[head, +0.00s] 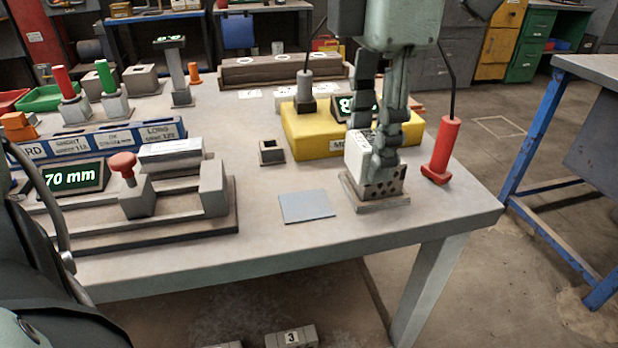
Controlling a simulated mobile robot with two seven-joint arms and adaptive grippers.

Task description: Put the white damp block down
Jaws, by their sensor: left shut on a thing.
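The white block (363,163), with a row of dark holes along its lower front face, is upright at the right part of the table. My left gripper (385,147) comes down from above and is shut on it. The block is directly over a small grey-brown plate (378,204) near the table's front edge. Its underside looks at or very near the plate; I cannot tell for sure whether it touches. The gripper fingers hide part of the block's upper right side. My right gripper is not in view.
A yellow box (308,136) with a display stands close behind the block. A red handheld probe (441,150) stands just right of it. A blue-grey sheet (306,206) lies flat to the left. A 70 mm measuring fixture (140,195) fills the table's left front.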

